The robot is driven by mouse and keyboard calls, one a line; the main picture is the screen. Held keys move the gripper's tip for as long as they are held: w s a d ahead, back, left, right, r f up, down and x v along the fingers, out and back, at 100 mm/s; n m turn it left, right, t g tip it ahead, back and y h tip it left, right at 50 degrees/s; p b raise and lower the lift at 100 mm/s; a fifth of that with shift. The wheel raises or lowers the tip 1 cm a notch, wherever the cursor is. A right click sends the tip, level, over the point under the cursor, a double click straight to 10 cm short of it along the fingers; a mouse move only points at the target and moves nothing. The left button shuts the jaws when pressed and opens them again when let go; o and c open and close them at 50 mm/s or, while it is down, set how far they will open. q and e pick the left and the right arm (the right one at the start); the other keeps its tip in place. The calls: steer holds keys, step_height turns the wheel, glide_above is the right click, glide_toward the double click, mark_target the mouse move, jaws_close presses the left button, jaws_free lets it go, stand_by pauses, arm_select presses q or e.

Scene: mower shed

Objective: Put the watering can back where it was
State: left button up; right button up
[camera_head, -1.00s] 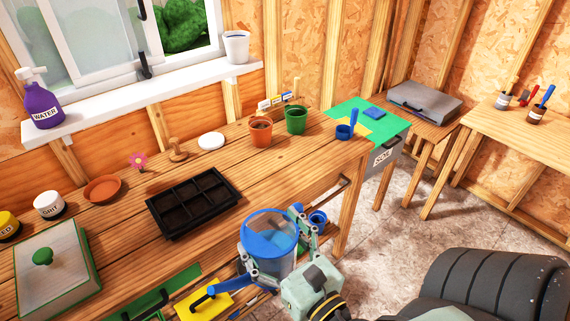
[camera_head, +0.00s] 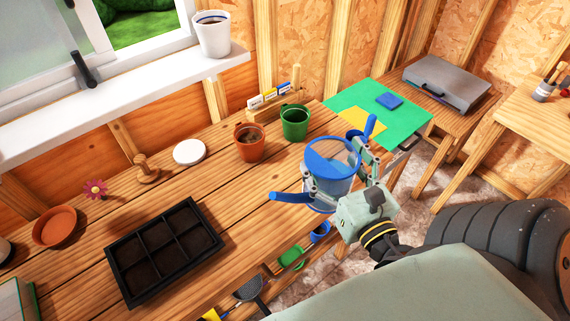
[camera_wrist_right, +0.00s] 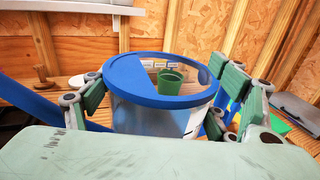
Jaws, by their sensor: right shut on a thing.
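The watering can (camera_head: 330,163) is a see-through tub with a blue rim and a blue arm sticking out to the left. My right gripper (camera_head: 338,172) is shut on it, with one finger on each side of the body. The can is upright, over the front right part of the workbench (camera_head: 255,215); I cannot tell whether its bottom touches the wood. In the right wrist view the can (camera_wrist_right: 150,112) fills the middle between the fingers. Its lower part is hidden by my gripper. My left gripper is not in view.
A green pot (camera_head: 295,122), an orange pot (camera_head: 249,144) and a seed tray (camera_head: 165,250) stand on the bench. A green mat (camera_head: 405,117) lies at the right. Bare wood lies left of the can.

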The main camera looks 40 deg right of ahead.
steer(key=w+a+f+b, duration=0.5)
steer(key=w+f+b, duration=0.2)
steer(key=w+f, duration=0.3)
steer(key=shift+f, duration=0.25)
steer(key=shift+w, duration=0.1)
steer(key=shift+f+b, duration=0.2)
steer(key=shift+b, duration=0.15)
steer(key=o, duration=1.9)
steer(key=shift+c, duration=0.2)
